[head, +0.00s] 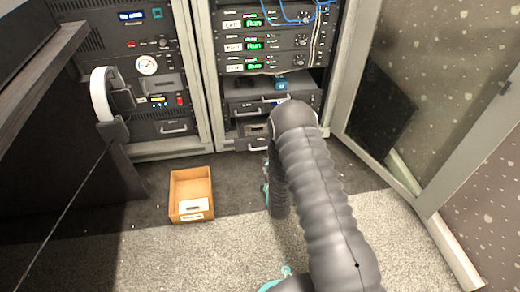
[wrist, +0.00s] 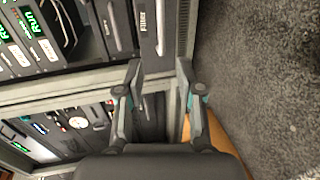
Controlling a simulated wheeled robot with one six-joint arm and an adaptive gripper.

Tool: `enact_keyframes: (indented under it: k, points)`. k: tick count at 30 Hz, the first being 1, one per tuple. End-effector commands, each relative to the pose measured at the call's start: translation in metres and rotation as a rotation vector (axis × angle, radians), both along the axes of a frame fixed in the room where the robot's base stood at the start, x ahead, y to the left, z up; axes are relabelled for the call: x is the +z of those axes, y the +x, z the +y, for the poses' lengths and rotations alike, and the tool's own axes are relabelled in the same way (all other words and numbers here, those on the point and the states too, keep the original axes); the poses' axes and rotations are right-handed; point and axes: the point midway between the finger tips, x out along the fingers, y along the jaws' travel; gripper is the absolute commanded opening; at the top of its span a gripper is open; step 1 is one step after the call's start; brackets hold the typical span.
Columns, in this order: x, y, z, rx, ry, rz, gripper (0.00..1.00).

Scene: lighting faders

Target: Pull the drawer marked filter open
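The drawer marked filter (wrist: 150,12) shows at the top of the wrist view, a dark front with a white label and a pale bar handle (wrist: 160,28). It appears to be the lowest drawer (head: 258,144) of the right rack in the head view, partly hidden by my arm. It looks shut. My gripper (wrist: 160,70) is open and empty, its two fingers pointing toward the handle with a gap between. In the head view my arm hides most of the gripper.
An open tan box (head: 190,218) stands on the floor left of my arm. A left rack (head: 150,70) stands beside the right one. An open glass door (head: 420,110) borders the right side. A dark desk (head: 50,120) with a headset is at left.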

Motion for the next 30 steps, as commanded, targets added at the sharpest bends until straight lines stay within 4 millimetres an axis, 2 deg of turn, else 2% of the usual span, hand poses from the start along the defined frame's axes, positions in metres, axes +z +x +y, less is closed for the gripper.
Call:
enact_keyframes:
  k: [5, 21, 30]
  points:
    - [-0.006, 0.007, 0.003, 0.004, -0.008, -0.011, 0.37]
    - [-0.026, 0.096, 0.029, 0.003, -0.006, -0.009, 0.37]
    - [-0.031, 0.125, 0.037, 0.003, -0.007, -0.008, 0.37]
